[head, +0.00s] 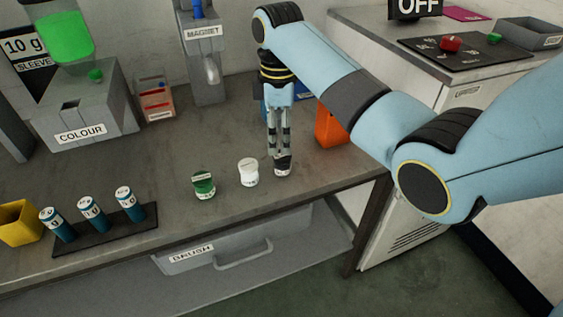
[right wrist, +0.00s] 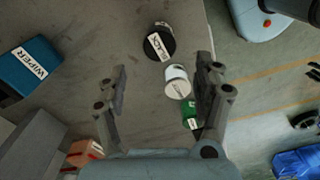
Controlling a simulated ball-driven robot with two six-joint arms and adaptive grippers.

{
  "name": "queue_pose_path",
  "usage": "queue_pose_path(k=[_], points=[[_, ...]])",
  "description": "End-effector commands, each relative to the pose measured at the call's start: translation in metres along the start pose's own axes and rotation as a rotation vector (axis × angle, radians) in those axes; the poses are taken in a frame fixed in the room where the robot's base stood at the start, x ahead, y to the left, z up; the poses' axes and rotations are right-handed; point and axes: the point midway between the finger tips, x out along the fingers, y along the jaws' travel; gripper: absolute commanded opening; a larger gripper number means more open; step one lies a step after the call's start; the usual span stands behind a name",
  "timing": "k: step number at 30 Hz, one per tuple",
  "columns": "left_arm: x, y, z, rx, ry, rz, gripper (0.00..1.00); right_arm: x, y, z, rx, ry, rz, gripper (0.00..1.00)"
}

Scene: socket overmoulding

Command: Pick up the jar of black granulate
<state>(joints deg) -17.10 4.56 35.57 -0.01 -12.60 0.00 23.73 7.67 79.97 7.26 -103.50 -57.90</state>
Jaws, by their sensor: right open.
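The jar of black granulate (head: 283,167) stands upright on the grey bench near its front edge, at the right end of a row of jars. In the right wrist view the black jar (right wrist: 158,42) shows its dark top and a white label reading BLACK. My right gripper (head: 279,148) points down just over this jar and partly hides it in the head view. Its fingers (right wrist: 162,74) are apart with nothing held between them; the black jar lies beyond the fingertips. I cannot tell whether a finger touches the jar. My left gripper is not in view.
A white jar (head: 248,172) and a green jar (head: 203,184) stand close to the left of the black jar. An orange block (head: 330,128) stands to the right behind it. Several blue cylinders stand on a dark holder (head: 104,232) at the left. The bench's front edge is close.

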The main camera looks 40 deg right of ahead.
Motion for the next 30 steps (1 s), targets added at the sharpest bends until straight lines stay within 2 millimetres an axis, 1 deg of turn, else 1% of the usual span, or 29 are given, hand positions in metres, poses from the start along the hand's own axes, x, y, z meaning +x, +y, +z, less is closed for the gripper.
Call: queue_pose_path(k=[1, 3, 6, 11, 15, 18, 21, 27, 28, 30], points=[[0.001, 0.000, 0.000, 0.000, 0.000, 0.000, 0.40, 0.011, -0.002, 0.001, 0.001, -0.003, -0.005, 0.68], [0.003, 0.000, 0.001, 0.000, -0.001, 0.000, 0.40, 0.023, -0.001, 0.001, 0.001, -0.002, -0.004, 0.68], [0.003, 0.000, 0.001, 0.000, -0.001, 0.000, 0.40, 0.034, -0.001, 0.001, 0.002, -0.001, -0.002, 0.68], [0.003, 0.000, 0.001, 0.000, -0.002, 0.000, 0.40, 0.047, -0.001, 0.003, 0.003, -0.002, -0.002, 0.68], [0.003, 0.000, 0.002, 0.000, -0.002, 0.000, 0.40, 0.070, 0.000, 0.008, 0.004, -0.002, -0.002, 0.68], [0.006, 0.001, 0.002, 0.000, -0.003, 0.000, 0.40, 0.083, 0.000, 0.007, 0.004, -0.001, -0.001, 0.68], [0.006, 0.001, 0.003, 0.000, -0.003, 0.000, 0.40, 0.090, 0.000, 0.007, 0.003, 0.000, 0.000, 0.68], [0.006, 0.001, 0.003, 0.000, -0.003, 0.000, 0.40, 0.090, 0.000, 0.007, 0.003, 0.000, 0.001, 0.68], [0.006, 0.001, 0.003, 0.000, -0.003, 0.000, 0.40, 0.090, 0.000, 0.007, 0.003, 0.000, 0.001, 0.67], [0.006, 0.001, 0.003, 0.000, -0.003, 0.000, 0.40, 0.090, 0.000, 0.007, 0.003, 0.000, 0.001, 0.58]])
